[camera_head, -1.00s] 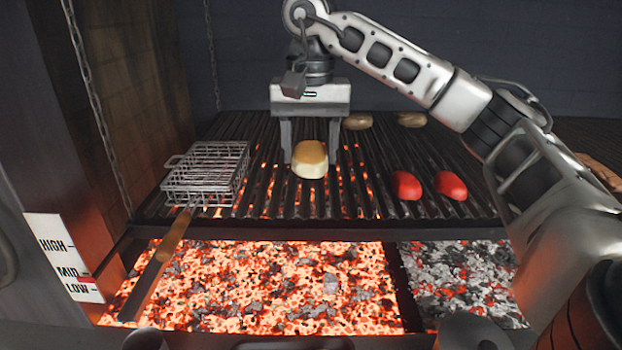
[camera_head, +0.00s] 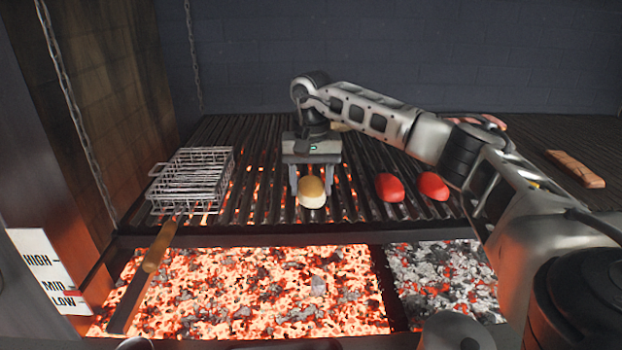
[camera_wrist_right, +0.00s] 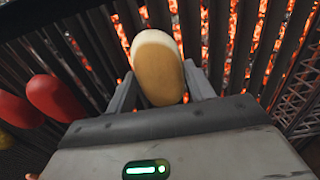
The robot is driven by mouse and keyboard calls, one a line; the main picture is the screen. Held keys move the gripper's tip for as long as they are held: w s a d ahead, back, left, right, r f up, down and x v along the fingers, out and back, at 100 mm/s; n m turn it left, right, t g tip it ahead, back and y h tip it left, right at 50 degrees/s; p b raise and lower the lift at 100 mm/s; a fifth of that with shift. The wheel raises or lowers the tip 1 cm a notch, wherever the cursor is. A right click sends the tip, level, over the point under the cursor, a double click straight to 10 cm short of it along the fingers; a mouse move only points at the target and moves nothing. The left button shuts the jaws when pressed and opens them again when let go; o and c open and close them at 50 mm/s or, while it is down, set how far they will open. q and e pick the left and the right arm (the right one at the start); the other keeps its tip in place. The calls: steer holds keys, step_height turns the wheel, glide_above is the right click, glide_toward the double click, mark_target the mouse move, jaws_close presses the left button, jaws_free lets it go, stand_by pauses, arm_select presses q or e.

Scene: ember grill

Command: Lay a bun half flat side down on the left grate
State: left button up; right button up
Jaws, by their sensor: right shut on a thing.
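My right gripper (camera_head: 311,185) is shut on a bun half (camera_head: 312,194), with one finger on either side of it. The bun half is pale golden and rounded, with its domed side facing up. It is over the front middle of the left grate (camera_head: 257,203), above the glowing coals. The wrist view also shows the bun half (camera_wrist_right: 157,65) between the fingers, close over the bars. Its underside is hidden, so I cannot tell whether it touches the bars. My left gripper is out of view.
A wire basket (camera_head: 192,178) with a wooden handle (camera_head: 160,247) lies on the left of the grate. Two red pieces (camera_head: 389,187) (camera_head: 432,186) lie to the right of the bun half. A brown block (camera_head: 576,168) lies far right. Bare bars separate bun and basket.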

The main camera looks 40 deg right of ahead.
mark_target(311, 184)
steer(key=shift+f, duration=0.1)
steer(key=shift+f, duration=0.15)
steer(key=o, duration=1)
steer(key=shift+c, duration=0.2)
step_height(311, 184, up, 12)
steer(key=shift+r+b, duration=0.25)
steer(key=shift+b, duration=0.15)
